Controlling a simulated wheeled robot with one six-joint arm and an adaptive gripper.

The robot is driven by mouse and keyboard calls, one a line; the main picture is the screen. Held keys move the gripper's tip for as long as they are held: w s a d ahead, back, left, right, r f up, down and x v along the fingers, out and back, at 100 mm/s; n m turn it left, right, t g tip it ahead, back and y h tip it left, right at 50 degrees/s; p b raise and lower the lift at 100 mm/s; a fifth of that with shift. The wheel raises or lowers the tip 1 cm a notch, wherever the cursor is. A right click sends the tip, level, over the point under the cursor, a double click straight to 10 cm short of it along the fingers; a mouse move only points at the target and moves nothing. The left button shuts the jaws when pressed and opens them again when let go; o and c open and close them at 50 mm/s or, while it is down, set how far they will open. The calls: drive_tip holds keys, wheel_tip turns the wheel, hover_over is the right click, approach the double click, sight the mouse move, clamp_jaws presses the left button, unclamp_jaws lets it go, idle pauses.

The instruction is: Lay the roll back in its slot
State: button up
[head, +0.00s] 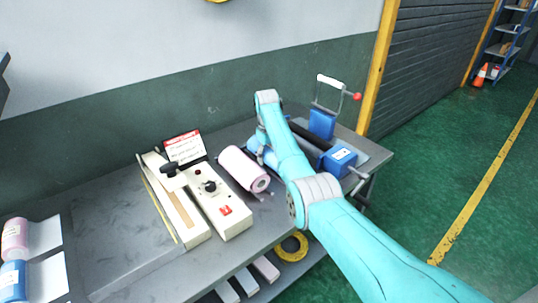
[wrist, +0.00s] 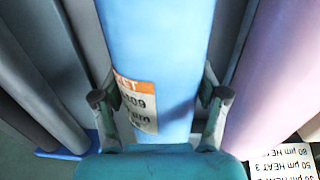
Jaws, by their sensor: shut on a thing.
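In the wrist view a light blue roll (wrist: 165,40) with an orange and white label (wrist: 137,105) lies between the two fingers of my gripper (wrist: 158,98). The fingers are shut on its sides. In the head view my arm reaches over the bench beside a pink roll (head: 242,168), and its own links hide most of the gripper and the held roll. A roller stand with blue end blocks (head: 338,162) and a dark roller (head: 310,135) is right of the gripper. I cannot tell which slot is empty.
A cream heat sealer (head: 220,205) and a red and white sign (head: 184,146) stand left of the pink roll. Another pink roll (head: 14,240) and blue roll (head: 12,280) lie far left. The grey bench (head: 105,225) is bare between them and the sealer.

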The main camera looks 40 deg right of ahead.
drive_tip(key=shift+f, duration=0.4)
drive_tip(key=o, duration=1.7)
drive_tip(key=shift+c, duration=0.2)
drive_tip(key=shift+o, duration=0.7)
drive_tip(key=r, duration=1.2)
drive_tip(key=shift+a, duration=0.3)
